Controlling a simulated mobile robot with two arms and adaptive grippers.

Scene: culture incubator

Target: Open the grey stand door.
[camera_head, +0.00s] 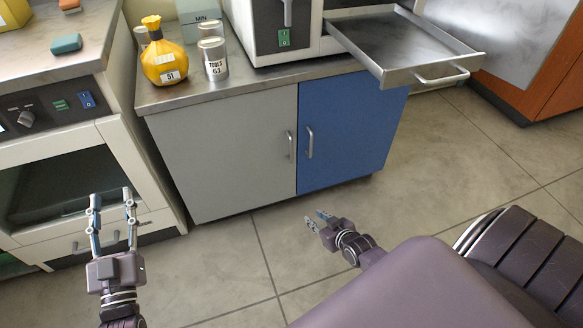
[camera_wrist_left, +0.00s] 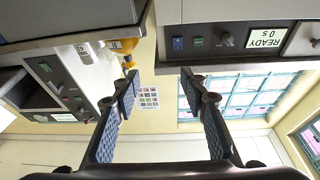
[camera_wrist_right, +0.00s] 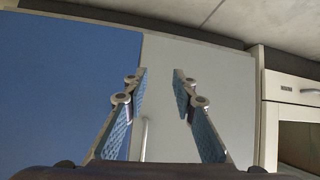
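The grey stand door (camera_head: 222,158) is the left door of the cabinet in the head view and looks closed. Its vertical metal handle (camera_head: 290,144) is near its right edge, beside the blue door. My right gripper (camera_head: 317,220) is open and empty, low in front of the cabinet and apart from it. In the right wrist view the grey door (camera_wrist_right: 200,70) shows behind the open fingers, with a handle (camera_wrist_right: 144,138) partly hidden low between them. My left gripper (camera_head: 112,192) is open and empty at the left, in front of the left appliance.
The blue door (camera_head: 350,130) has its own handle (camera_head: 310,142). The left appliance (camera_head: 60,165) borders the grey door. The floor in front is clear.

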